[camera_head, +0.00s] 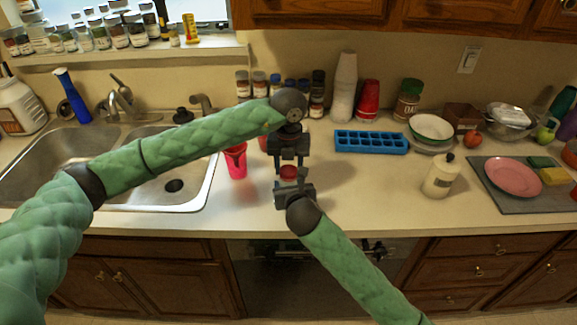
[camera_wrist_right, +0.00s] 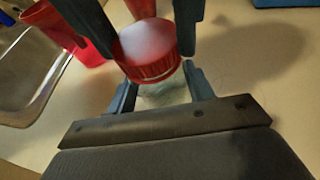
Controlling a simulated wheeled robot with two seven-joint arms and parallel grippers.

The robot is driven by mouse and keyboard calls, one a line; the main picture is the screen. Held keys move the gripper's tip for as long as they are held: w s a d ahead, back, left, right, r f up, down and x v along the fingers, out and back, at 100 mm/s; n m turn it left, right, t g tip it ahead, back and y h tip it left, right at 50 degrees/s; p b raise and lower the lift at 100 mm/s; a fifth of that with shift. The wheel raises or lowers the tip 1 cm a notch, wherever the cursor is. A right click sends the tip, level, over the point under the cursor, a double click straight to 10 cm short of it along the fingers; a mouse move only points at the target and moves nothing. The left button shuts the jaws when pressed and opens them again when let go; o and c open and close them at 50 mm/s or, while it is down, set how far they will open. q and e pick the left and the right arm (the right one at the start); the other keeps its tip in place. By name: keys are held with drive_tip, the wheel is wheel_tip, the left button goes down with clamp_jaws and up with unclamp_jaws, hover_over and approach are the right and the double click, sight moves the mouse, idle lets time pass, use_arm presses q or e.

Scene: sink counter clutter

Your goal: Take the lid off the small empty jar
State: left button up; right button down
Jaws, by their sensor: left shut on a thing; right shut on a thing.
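The small jar stands at the counter's front, below the middle of the head view. Its red lid (camera_head: 288,172) (camera_wrist_right: 150,52) shows clearly, while its clear glass body (camera_wrist_right: 163,94) is mostly hidden by my right gripper. My left gripper (camera_head: 288,166) reaches down from above, its fingers shut on either side of the lid. My right gripper (camera_head: 289,187) comes from the front and is shut around the glass body; its fingers also show in the right wrist view (camera_wrist_right: 162,90). The lid looks slightly tilted in the wrist view. I cannot tell whether it is apart from the rim.
A red cup (camera_head: 236,161) stands just left of the jar, near the double sink (camera_head: 150,195). A blue ice tray (camera_head: 371,142) lies behind to the right. A white bottle (camera_head: 440,177) stands farther right. The counter between jar and bottle is clear.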

sight(288, 170)
use_arm(q)
drive_tip(key=n, duration=0.4)
drive_tip(key=shift+w+n, duration=0.1)
drive_tip(key=shift+n, duration=0.2)
use_arm(e)
drive_tip(key=shift+a, duration=0.1)
use_arm(q)
drive_tip(key=n, duration=0.4)
drive_tip(key=shift+r+n, duration=0.1)
drive_tip(key=shift+n, duration=0.3)
drive_tip(key=shift+r, duration=0.15)
drive_tip(key=shift+r, duration=0.35)
drive_tip(key=shift+r, duration=0.65)
drive_tip(key=shift+r, duration=1.95)
use_arm(e)
drive_tip(key=c, duration=0.5)
unclamp_jaws()
use_arm(q)
drive_tip(key=shift+f, duration=0.1)
